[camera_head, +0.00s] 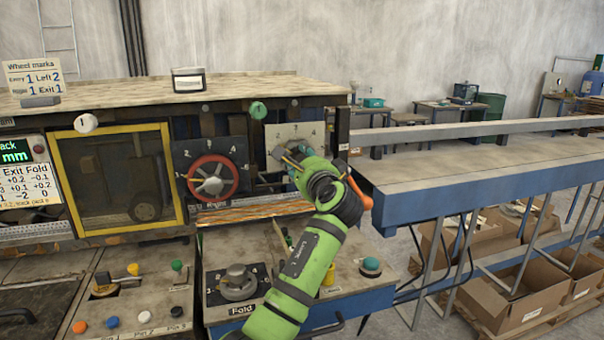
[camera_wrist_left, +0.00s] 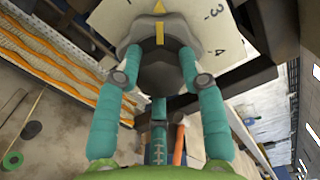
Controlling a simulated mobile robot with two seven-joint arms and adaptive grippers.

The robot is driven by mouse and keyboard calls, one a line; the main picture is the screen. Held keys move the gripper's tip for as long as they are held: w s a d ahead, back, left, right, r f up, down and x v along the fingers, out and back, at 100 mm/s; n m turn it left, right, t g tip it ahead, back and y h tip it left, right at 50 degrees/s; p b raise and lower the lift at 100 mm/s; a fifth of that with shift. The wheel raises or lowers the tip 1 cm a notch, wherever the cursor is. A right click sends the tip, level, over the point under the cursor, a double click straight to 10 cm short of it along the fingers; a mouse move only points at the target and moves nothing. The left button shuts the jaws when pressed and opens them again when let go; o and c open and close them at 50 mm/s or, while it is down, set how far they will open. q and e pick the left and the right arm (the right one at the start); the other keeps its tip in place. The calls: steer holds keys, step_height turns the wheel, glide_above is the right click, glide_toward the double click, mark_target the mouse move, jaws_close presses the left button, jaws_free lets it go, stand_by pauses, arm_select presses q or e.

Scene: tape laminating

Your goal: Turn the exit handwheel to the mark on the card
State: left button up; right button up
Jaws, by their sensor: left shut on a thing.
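The card (camera_head: 33,78) at the upper left reads "Wheel marks" with Entry 1, Left 2, Right 1 and Exit 1. My left gripper (camera_head: 292,158) is at the pale dial plate (camera_head: 283,133) on the right of the machine and mostly hides the wheel there. In the left wrist view, the teal fingers of my left gripper (camera_wrist_left: 158,65) are shut on the exit handwheel (camera_wrist_left: 160,28), a grey lobed wheel with a dark hub. Its yellow stripe points up towards a yellow triangle. Numerals 3 and 4 show on the plate (camera_wrist_left: 235,45) at right; others are hidden.
A red handwheel (camera_head: 212,181) on a dark plate is left of my gripper. A grey knob (camera_head: 238,283) marked Fold and several coloured buttons are on the panel below. A blue-edged conveyor table (camera_head: 450,185) extends right. Orange-striped material (camera_head: 250,212) lies below the wheels.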

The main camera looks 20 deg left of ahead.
arm_select(q)
steer(key=n+b, duration=0.2)
steer(key=n, duration=0.2)
steer(key=shift+b, duration=0.4)
steer(key=shift+r+n+b, duration=0.1)
steer(key=shift+n+b, duration=0.35)
steer(key=shift+n, duration=0.35)
steer(key=shift+r, duration=0.1)
steer(key=o, duration=1.1)
steer(key=shift+o, duration=0.2)
steer(key=shift+w, duration=0.1)
steer(key=v, duration=1.2)
